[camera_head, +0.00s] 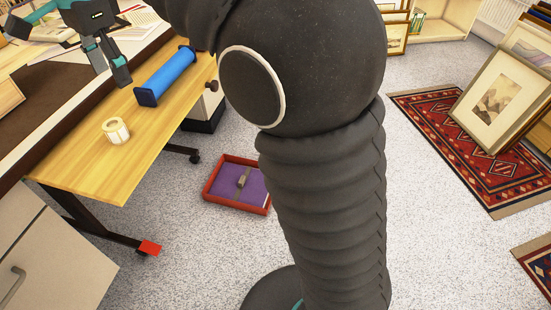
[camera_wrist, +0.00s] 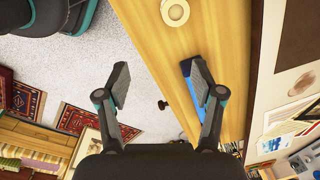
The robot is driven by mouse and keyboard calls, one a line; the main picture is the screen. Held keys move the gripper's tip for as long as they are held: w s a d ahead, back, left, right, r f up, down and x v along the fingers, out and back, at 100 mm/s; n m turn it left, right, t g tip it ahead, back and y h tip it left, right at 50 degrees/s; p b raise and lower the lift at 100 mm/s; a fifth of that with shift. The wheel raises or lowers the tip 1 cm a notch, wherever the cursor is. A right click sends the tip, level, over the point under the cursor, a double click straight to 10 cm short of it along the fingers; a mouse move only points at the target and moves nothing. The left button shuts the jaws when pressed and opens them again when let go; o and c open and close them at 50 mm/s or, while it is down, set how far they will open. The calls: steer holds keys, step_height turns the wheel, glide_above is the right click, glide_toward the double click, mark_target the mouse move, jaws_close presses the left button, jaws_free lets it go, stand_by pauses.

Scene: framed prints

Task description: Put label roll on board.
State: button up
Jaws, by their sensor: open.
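The label roll (camera_head: 116,130), a small cream ring with a hole in its middle, lies flat on the light wooden desktop (camera_head: 90,170). In the wrist view, the label roll (camera_wrist: 175,12) is at the top edge, beyond my fingertips. My gripper (camera_head: 110,76) is open and empty above the desk, apart from the roll and farther back in the head view. The fingers also show spread wide in the wrist view (camera_wrist: 158,75). I cannot tell for certain which thing is the board; a flat wooden piece (camera_head: 8,96) shows partly at the left edge.
A blue long object (camera_head: 168,76) lies on the desktop beside my gripper. A dark mat (camera_head: 50,80) and papers lie to the left. A red tray (camera_head: 222,198) with purple lining is on the floor. Framed prints (camera_head: 500,90) lean at right.

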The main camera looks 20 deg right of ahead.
steer(key=s+d+f+n+t, duration=0.1)
steer(key=s+d+f+n, duration=0.2)
steer(key=d, duration=0.5)
steer(key=s+d+n+t, duration=0.1)
steer(key=s+d+n, duration=0.1)
steer(key=s+d, duration=0.45)
steer(key=s+d+f+n+t, duration=0.3)
steer(key=s+d+f+n, duration=0.2)
steer(key=s+d+f, duration=0.5)
step_height(320, 180, down, 2)
steer(key=shift+s+d+f+n, duration=0.2)
steer(key=shift+d+n, duration=0.2)
steer(key=shift+d, duration=0.6)
steer(key=shift+a, duration=0.15)
